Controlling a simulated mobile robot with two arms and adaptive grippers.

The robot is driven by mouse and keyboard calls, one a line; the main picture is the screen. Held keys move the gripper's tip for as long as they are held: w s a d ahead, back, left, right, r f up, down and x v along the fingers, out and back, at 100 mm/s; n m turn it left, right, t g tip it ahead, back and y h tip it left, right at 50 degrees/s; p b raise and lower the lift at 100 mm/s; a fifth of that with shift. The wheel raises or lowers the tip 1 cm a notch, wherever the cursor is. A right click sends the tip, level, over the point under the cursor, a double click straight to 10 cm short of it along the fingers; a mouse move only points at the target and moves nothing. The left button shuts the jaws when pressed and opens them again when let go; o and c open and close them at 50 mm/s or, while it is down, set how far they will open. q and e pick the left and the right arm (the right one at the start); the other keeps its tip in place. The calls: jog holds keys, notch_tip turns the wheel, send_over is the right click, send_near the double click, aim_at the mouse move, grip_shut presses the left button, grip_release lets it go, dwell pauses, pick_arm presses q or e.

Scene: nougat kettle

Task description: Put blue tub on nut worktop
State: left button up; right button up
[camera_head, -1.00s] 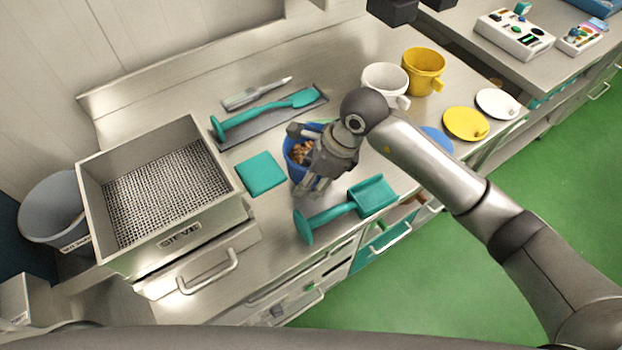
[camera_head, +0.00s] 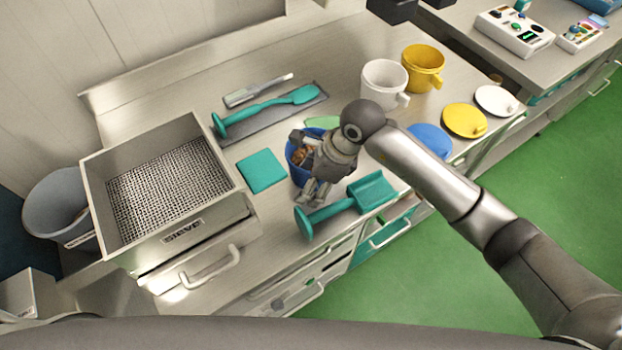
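The blue tub (camera_head: 296,172) holds brown nuts and stands upright at the middle of the steel worktop (camera_head: 225,72). I cannot tell whether its base touches the surface. My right gripper (camera_head: 304,166) comes in from the right over the tub, with fingers at its far and near sides. It appears shut on the tub, though the contact points are hidden. The gripper covers the tub's right part. My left gripper is not in view.
A teal square (camera_head: 262,170) lies left of the tub, beside the sieve box (camera_head: 190,256). A green disc (camera_head: 322,122) lies behind it. A teal scoop (camera_head: 372,192) lies in front. White (camera_head: 382,86) and yellow tubs (camera_head: 424,68) stand to the right.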

jog(key=shift+r, duration=0.1)
jog(key=shift+d+r, duration=0.15)
jog(key=shift+r, duration=0.15)
jog(key=b+v, duration=0.2)
jog(key=v, duration=0.9)
jog(key=shift+r, duration=0.2)
jog(key=shift+s, duration=0.1)
